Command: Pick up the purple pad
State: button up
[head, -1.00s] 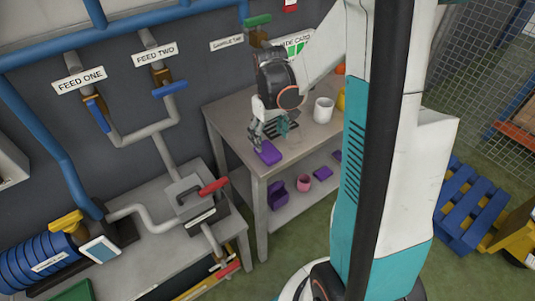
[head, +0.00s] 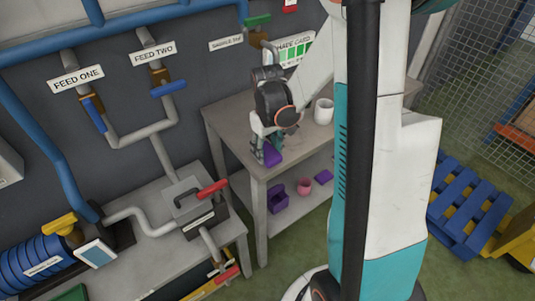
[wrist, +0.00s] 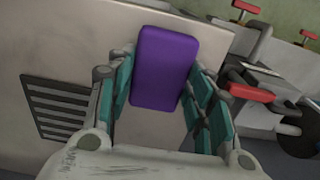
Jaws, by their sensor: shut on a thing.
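The purple pad (head: 272,155) is at the front left corner of the grey workbench top, partly hidden by my gripper (head: 264,155). In the wrist view the purple pad (wrist: 165,66) is a rounded block between the two teal-padded fingers of my gripper (wrist: 164,92). The fingers are shut on its sides, and its far end sticks out past them. I cannot tell whether the pad still touches the bench top.
The grey workbench (head: 232,118) carries a white mug (head: 323,112) to the right of my gripper. Its lower shelf holds a purple bin (head: 277,198), a pink cup (head: 304,187) and a flat purple piece (head: 323,176). A red-handled fixture (head: 212,189) stands on the left bench.

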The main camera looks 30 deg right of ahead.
aim_at(268, 151)
jog(key=shift+r, duration=0.1)
notch_tip(268, 151, up, 20)
jog(key=p, duration=0.6)
jog(key=shift+p, duration=0.3)
